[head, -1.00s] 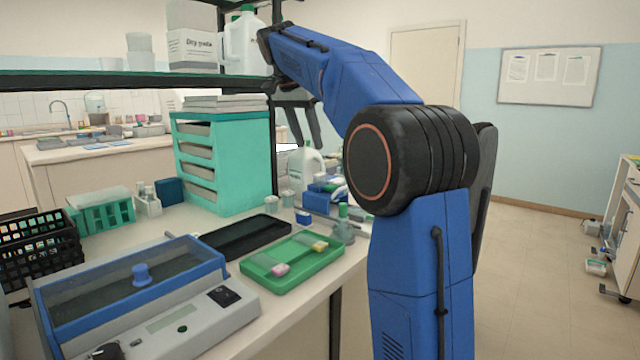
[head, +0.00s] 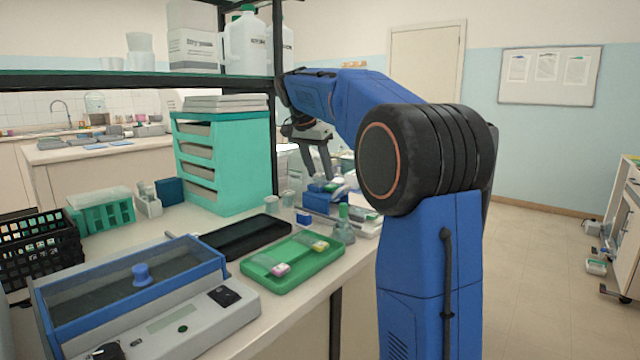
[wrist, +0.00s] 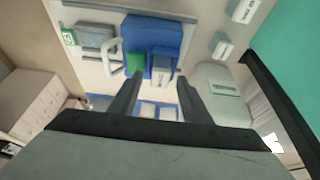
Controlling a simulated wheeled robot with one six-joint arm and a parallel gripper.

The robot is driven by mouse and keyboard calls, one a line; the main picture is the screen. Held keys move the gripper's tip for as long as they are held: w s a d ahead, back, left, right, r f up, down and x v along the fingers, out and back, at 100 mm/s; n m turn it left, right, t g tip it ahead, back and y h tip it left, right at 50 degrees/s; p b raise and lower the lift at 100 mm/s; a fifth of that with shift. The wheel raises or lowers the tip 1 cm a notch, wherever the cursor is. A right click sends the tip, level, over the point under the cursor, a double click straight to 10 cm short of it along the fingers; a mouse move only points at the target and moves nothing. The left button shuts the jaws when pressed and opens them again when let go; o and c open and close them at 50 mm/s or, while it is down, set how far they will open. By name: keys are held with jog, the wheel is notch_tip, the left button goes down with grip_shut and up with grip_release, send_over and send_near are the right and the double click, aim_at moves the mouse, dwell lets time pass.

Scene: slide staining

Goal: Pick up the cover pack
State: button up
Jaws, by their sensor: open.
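My gripper (head: 320,178) is open and empty, fingers pointing down over the back right of the bench. In the wrist view my gripper's fingertips (wrist: 158,82) stand apart on either side of a small pale, labelled pack (wrist: 160,67), which may be the cover pack. The pack is at a blue holder (wrist: 148,32), beside a small green item (wrist: 136,63). In the head view the blue holder (head: 318,202) lies just below the fingers, which partly hide what is in it. The label is too small to read.
A green tray (head: 290,280) with slides, a dark tray, a glass bottle (head: 343,228) and small jars stand nearby. A teal drawer rack (head: 225,165) stands left of my gripper. The shelf post (head: 276,100) and shelf are close to my arm.

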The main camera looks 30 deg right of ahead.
jog(key=shift+c, duration=0.6)
jog(key=c, duration=1)
